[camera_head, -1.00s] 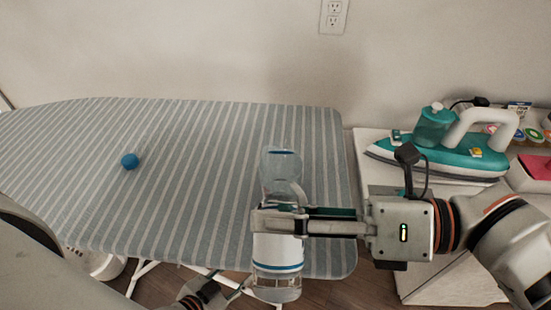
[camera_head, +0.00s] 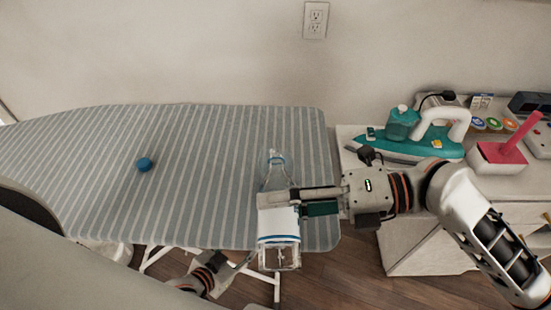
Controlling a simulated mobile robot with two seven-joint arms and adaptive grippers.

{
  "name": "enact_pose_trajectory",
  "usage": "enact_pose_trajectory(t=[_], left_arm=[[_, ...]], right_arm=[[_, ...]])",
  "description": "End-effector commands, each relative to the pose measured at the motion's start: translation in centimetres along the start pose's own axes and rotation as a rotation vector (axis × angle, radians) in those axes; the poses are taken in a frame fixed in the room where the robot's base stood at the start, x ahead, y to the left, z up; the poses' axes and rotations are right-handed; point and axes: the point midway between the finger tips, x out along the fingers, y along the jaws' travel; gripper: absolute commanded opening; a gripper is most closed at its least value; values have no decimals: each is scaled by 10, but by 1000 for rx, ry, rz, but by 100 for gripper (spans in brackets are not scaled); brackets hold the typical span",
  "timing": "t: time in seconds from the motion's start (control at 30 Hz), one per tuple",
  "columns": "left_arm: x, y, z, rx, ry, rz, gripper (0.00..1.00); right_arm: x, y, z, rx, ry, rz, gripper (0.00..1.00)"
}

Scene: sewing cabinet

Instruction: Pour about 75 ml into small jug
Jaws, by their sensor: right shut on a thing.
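My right gripper (camera_head: 290,196) is shut on a clear bottle (camera_head: 278,215) with a white label and blue bands. The bottle looks close to upright, over the front right part of the ironing board. Its narrow neck points toward the back. My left gripper (camera_head: 236,264) is low at the front, left of the bottle's base; its fingers are too small and partly hidden to judge. I cannot make out a small jug for certain. A teal translucent container (camera_head: 402,123) stands by the iron.
The striped ironing board (camera_head: 205,150) is mostly bare. On the pale cabinet (camera_head: 350,140) at right are a teal and white iron (camera_head: 408,148), several small round items, and a red and white pincushion-like thing (camera_head: 500,155). A wall stands behind.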

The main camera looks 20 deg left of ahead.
Motion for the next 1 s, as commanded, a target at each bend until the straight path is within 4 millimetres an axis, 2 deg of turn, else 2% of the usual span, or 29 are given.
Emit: enact_pose_trajectory(t=[1.0], left_arm=[[-1, 0, -2, 1, 1, -1, 38]], right_arm=[[-4, 11, -3, 93, 25, 1, 12]])
